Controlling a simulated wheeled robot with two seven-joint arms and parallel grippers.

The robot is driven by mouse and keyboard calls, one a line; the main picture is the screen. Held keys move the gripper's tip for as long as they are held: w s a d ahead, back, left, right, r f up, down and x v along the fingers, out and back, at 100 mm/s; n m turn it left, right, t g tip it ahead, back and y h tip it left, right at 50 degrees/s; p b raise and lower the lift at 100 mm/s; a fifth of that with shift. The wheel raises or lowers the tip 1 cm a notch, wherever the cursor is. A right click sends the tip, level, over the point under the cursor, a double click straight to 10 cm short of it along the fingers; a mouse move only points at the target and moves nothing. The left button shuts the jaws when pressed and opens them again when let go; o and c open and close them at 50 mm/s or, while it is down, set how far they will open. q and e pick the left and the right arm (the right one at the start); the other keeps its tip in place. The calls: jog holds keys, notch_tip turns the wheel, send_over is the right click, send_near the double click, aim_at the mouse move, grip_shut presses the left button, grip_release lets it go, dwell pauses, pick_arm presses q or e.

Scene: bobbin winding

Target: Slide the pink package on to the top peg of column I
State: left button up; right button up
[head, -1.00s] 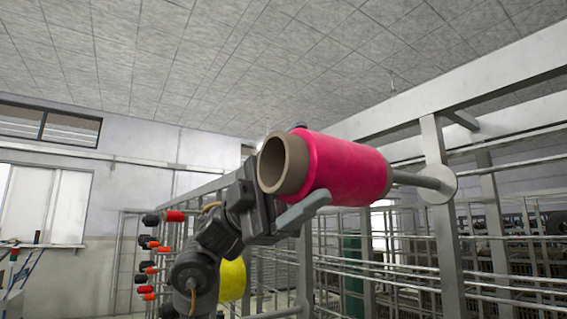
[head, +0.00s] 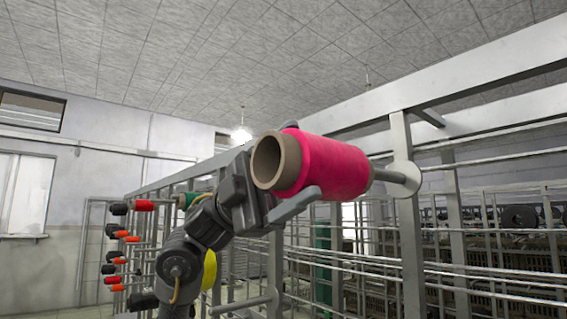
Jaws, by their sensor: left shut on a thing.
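The pink package (head: 335,167) is a bright pink cylinder on a brown hollow tube, in the middle of the head view, with the tube's open end towards me. My left gripper (head: 292,165) is shut on it near this end, one grey finger below and the other mostly hidden behind. A grey peg (head: 385,174) runs from the package's far end to a round plate on an upright post (head: 411,215). The package is lined up with the peg and appears to be around its tip; the overlap is hidden. No column label is readable. My right gripper is out of view.
A thick frame beam (head: 450,80) crosses above right. Thin horizontal rails (head: 460,266) fill the lower right. Another bare peg (head: 243,302) shows below. Red and orange packages (head: 143,205) hang at the left, and a yellow package (head: 210,270) is partly behind my arm.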

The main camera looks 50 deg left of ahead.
pick_arm(q)
jog(key=shift+w+p, duration=0.8)
jog(key=shift+w, duration=1.85)
jog(key=shift+w+a+r+p, duration=0.1)
jog(key=shift+w+p, duration=0.2)
jog(key=shift+w, duration=0.1)
jog(key=shift+w+p, duration=0.95)
jog(key=shift+w, duration=1.65)
